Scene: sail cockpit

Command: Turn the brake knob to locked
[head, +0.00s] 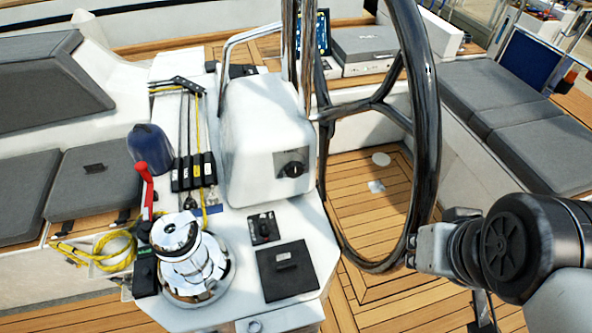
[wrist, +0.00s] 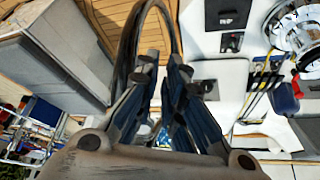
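In the head view my arm is at the lower right, beyond the wheel's right rim and well away from the knob; the fingers are not clear there.
The large black steering wheel (head: 428,120) stands between my arm and the pedestal. A switch panel (head: 263,228), a black hatch (head: 288,271) and a silver winch (head: 192,258) are on the white console. Grey cushions (head: 510,120) line the right bench. Teak floor lies below.

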